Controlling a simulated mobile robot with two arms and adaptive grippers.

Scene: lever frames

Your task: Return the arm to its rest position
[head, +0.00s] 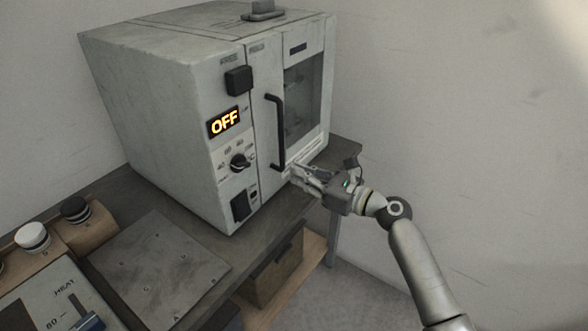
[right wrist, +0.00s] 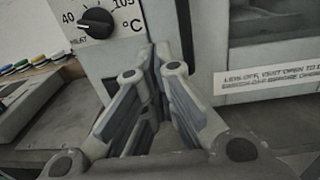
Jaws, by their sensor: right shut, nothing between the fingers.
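My right gripper (head: 296,173) is shut and empty, in front of the lower part of a grey oven-like cabinet (head: 165,95). It is near the lower end of the black door handle (head: 277,130); I cannot tell if they touch. In the right wrist view the closed fingers (right wrist: 153,55) point at the cabinet front, just below and right of a black dial (right wrist: 97,23). My right arm (head: 420,270) reaches in from the lower right. My left gripper is not in view.
The cabinet's display (head: 224,122) reads OFF, and its door looks closed. The cabinet stands on a dark bench (head: 262,225) with a flat metal plate (head: 158,268). A panel with a HEAT slider (head: 87,320) is at lower left. A wall is close on the right.

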